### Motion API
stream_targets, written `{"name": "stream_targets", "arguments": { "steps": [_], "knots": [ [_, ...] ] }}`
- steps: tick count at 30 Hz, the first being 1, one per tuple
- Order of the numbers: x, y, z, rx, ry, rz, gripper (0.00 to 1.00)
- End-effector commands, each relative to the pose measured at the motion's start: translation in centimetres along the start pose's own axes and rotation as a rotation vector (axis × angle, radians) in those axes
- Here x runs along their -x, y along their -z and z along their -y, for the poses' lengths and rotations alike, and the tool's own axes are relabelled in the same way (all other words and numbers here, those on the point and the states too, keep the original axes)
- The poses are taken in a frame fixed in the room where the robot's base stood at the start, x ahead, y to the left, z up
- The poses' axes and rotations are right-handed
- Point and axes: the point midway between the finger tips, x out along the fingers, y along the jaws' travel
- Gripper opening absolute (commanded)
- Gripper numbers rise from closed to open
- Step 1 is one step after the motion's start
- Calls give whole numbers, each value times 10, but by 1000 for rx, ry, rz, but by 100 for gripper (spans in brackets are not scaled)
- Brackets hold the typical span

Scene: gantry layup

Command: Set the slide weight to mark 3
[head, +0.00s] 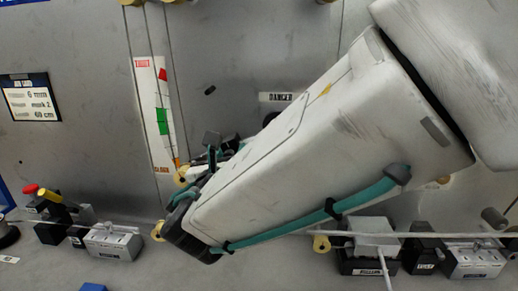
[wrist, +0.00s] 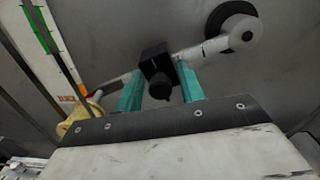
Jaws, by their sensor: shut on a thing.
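The slide weight (wrist: 154,57) is a small dark block with a round black knob on its front. It sits on a pale slanted lever (wrist: 203,50) in the wrist view. My gripper (wrist: 160,82) has its two teal fingers on either side of the block and is shut on it. The lever runs up to the right to a pivot with a black disc (wrist: 232,22) and pale hub. The marks on the lever are too small to read, so the weight's mark cannot be told. In the head view my arm hides most of the lever.
A placard (head: 31,98) with small text hangs at the left. A red, white and green gauge strip (head: 162,115) stands left of my gripper, with a yellow roller (wrist: 80,129) near its foot. Grey clamp blocks (head: 113,242) and a white-topped block (head: 372,238) line the ledge below.

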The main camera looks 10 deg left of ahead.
Motion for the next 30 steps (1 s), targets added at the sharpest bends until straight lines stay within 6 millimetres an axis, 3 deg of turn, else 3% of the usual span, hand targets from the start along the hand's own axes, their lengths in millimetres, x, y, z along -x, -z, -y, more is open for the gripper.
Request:
{"name": "stream_targets", "arguments": {
  "steps": [9, 10, 20, 30],
  "knots": [
    [0, 1, -3, -3, 0, -2, 0],
    [0, 1, -3, -3, 0, -2, 43],
    [3, 1, -3, -2, 0, 0, 43],
    [56, 1, -4, -2, -3, 0, 43]
  ]
}}
